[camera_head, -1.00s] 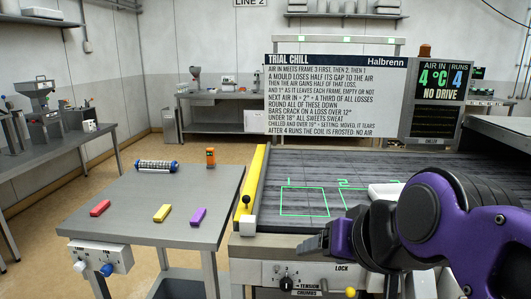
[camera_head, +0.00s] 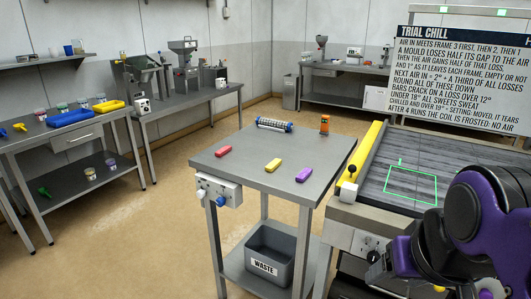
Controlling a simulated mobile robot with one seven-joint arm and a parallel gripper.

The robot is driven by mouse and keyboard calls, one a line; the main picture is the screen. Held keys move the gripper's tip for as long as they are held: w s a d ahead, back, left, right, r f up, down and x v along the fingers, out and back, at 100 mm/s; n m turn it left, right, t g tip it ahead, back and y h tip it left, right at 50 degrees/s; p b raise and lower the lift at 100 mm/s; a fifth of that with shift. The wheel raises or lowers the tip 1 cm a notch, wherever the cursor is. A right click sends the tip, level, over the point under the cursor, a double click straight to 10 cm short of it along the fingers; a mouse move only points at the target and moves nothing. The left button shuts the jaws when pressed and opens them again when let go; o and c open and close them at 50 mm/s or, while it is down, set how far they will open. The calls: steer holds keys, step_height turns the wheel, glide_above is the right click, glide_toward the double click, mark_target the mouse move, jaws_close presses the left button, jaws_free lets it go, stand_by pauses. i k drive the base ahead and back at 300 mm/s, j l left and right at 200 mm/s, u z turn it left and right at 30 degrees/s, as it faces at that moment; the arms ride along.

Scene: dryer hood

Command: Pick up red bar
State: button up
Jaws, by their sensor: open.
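The red bar (camera_head: 223,151) lies flat near the left edge of the small grey steel table (camera_head: 243,168). A yellow bar (camera_head: 273,165) and a purple bar (camera_head: 304,174) lie to its right, spaced apart. My gripper (camera_head: 378,267) is at the lower right, in front of the dryer belt's front panel, well to the right of the red bar and apart from it. It is open, with nothing seen in it; its fingers are small and dark here. My purple and black arm hides part of the belt machine.
The belt's yellow rail (camera_head: 361,152) rises right of the table. Floor on the left is open.

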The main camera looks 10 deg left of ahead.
mark_target(226, 148)
steer(key=u, duration=0.85)
steer(key=i+j+z, duration=0.2)
steer(key=z, duration=0.15)
steer(key=i+j+z, duration=0.2)
steer(key=z, duration=0.2)
steer(key=i+j+z, duration=0.1)
steer(key=i+j, duration=0.15)
steer(key=j, duration=0.3)
steer(key=i+j+z, duration=0.15)
steer(key=j, duration=0.15)
steer(key=i+j, duration=0.15)
steer(key=j, duration=0.25)
steer(key=i+j, duration=0.15)
steer(key=j, duration=0.25)
steer(key=i+j+z, duration=0.1)
steer(key=j, duration=0.3)
steer(key=i+j, duration=0.2)
steer(key=j, duration=0.2)
steer(key=i+j, duration=0.1)
steer(key=j, duration=0.3)
steer(key=i+j, duration=0.15)
steer(key=j, duration=0.25)
steer(key=z, duration=0.05)
